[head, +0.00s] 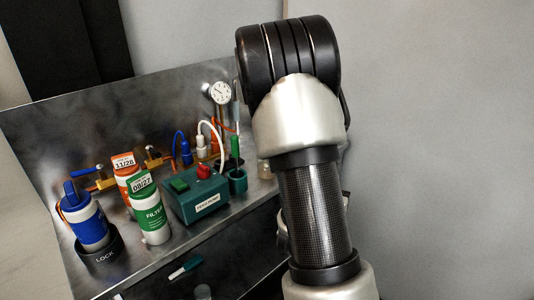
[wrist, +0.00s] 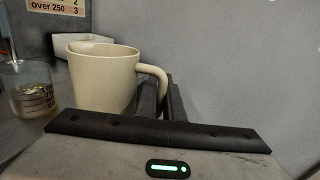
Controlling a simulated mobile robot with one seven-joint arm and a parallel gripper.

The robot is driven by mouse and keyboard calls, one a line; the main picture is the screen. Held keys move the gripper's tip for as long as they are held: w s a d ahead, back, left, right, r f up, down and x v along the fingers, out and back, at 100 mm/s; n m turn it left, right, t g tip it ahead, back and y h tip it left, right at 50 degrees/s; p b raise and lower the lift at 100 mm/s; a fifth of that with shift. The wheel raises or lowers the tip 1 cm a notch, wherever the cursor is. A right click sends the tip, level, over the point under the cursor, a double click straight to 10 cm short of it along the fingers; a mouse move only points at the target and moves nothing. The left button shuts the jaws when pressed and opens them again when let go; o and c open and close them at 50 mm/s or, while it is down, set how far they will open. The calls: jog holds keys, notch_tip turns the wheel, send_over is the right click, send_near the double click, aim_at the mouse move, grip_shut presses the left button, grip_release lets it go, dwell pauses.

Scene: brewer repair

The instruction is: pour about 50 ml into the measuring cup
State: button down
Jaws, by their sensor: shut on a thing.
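A beige mug (wrist: 103,80) stands out in front of my gripper (wrist: 168,108) in the wrist view, with its handle on the right. My gripper is shut on the mug at its handle; the dark finger shows beside the handle and the other finger is not clear. The mug looks about upright, and its contents are hidden. In the head view my arm hides the gripper, mug and cup.
A white tray (wrist: 68,48) lies behind the mug, below a sign (wrist: 56,6) on the grey wall. In the head view, a metal bench holds a blue filter (head: 86,226), a green-labelled filter (head: 150,215), a green pump box (head: 196,194) and a gauge (head: 220,93).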

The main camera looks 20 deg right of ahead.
jog(key=shift+s+f+m, duration=0.15)
jog(key=shift+f+m, duration=0.1)
jog(key=shift+m, duration=0.05)
dwell(1.4)
